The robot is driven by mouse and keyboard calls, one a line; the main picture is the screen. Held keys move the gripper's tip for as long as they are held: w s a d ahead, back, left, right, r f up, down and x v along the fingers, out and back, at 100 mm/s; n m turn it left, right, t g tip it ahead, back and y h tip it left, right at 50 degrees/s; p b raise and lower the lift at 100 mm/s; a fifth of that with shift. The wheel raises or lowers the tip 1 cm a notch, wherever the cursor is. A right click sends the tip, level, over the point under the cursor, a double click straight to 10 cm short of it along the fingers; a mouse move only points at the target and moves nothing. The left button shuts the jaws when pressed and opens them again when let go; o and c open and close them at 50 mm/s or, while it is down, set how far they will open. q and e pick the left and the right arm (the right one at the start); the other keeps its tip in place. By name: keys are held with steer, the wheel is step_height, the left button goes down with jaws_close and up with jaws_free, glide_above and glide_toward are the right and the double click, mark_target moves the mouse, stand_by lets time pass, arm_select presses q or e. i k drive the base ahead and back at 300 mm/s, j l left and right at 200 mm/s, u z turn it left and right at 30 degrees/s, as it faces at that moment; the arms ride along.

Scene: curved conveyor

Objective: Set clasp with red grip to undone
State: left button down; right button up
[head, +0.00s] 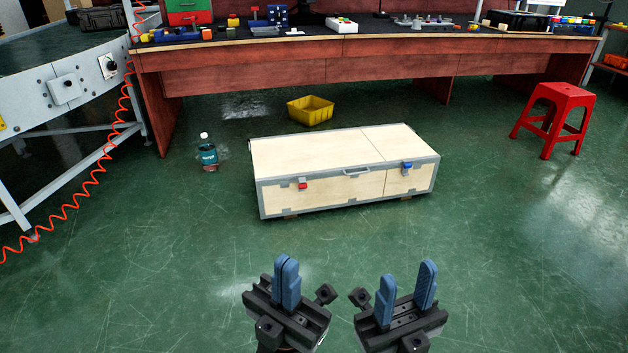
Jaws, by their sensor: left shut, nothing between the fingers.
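A low wooden case (330,140) with grey metal edges lies on the green floor ahead. The clasp with the red grip (302,185) is on its front face, left of the middle, near the lid seam. Whether it is fastened is too small to tell. A second clasp with a blue grip (407,167) is on the front right. My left gripper (287,262) is shut and empty, well short of the case, below the red clasp in the picture. My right gripper (407,270) is open and empty, to the right of it. Neither touches the case.
A handle (357,172) sits between the clasps. A yellow bin (310,110) and a bottle (208,152) stand behind and left of the case. A red stool (553,118) is right, a workbench (400,68) behind, a conveyor (75,85) left. The floor before the case is clear.

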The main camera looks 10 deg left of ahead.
mark_target(302, 186)
steer(key=i+j+z, duration=0.15)
steer(key=z, duration=0.2)
steer(key=i+j+z, duration=0.1)
steer(key=j+z, duration=0.15)
steer(key=z, duration=0.15)
steer(key=j+z, duration=0.35)
steer(key=i+j+z, duration=0.15)
steer(key=j+z, duration=0.15)
steer(key=j, duration=1.1)
steer(key=j+z, duration=0.25)
steer(key=j, duration=2.05)
